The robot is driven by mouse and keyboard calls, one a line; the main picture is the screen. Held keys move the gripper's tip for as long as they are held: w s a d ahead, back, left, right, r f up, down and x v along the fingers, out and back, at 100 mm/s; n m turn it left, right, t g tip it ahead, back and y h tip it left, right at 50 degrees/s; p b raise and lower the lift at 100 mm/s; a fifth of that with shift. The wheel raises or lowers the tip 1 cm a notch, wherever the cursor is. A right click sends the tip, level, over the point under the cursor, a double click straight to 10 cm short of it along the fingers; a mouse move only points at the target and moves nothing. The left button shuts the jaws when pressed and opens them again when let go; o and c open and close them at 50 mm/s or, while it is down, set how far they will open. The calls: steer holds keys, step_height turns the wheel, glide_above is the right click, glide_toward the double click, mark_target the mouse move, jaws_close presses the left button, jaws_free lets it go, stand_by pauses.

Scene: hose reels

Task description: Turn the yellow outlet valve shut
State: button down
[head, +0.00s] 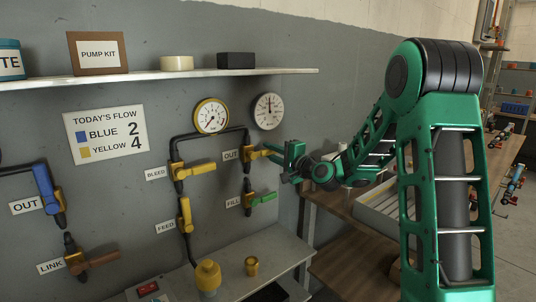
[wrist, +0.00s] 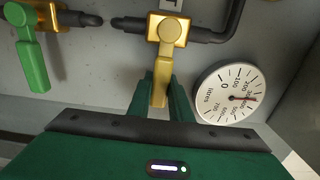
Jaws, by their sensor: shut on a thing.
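The yellow outlet valve (head: 248,154) sits on the black pipe by an "OUT" label (head: 230,155) in the head view. Its yellow handle (head: 263,153) points right, across the vertical pipe. In the wrist view the valve body (wrist: 167,27) is at the top and the handle (wrist: 160,92) runs down from it, square to the pipe. My gripper (head: 279,155) is shut on the handle, with one green finger on each side of it in the wrist view (wrist: 160,84). The handle's far end is partly hidden by the gripper.
Below is the "FILL" valve with a green handle (head: 262,198); bleed (head: 178,171) and feed (head: 185,215) valves are left. A white gauge (head: 268,111) and a yellow-rimmed gauge (head: 211,115) are above. A shelf (head: 150,75) runs overhead; a ledge (head: 278,251) is below.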

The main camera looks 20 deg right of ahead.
steer(key=shift+d+f, duration=0.2)
steer(key=shift+d, duration=0.05)
steer(key=c, duration=1.6)
jaws_free()
steer(key=shift+a+r, duration=0.1)
steer(key=v, duration=1)
steer(key=shift+s, duration=0.3)
